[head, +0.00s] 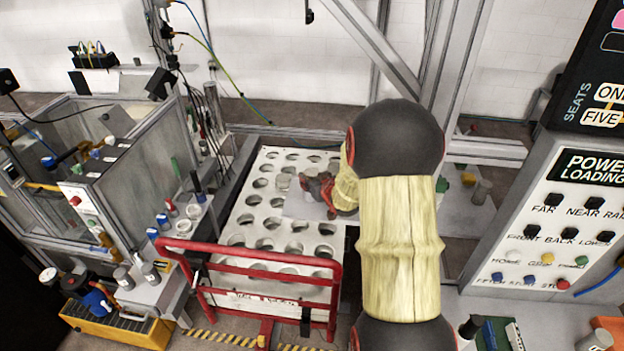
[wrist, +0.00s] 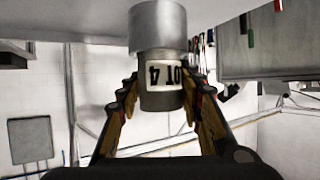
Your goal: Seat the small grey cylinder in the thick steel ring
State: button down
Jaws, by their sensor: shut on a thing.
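In the wrist view, which looks upside down, my gripper (wrist: 160,92) is shut on the small grey cylinder (wrist: 157,101), one finger on each side. The cylinder carries a white label with black print, shown inverted. Its far end meets the wider, smooth thick steel ring (wrist: 157,27) and lines up closely with it. The wider piece hides that end, so I cannot tell how deep it sits. In the head view my gripper (head: 318,190) is small and dark red, beside a grey round piece (head: 283,182) on the perforated plate; ring and cylinder cannot be told apart there.
The pale perforated plate (head: 262,222) has rows of round holes. A red rail (head: 265,264) runs along its front. A bench with bottles (head: 150,270) and a clear-walled box (head: 140,175) stand left. A control panel (head: 565,220) stands right. Metal posts rise behind.

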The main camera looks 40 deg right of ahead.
jog(key=shift+w+d, duration=0.1)
jog(key=c, duration=1.7)
grip_release()
jog(key=shift+f, duration=0.2)
jog(key=o, duration=0.4)
jog(key=shift+r, duration=0.1)
jog(key=shift+o, duration=0.6)
jog(key=shift+r, duration=0.15)
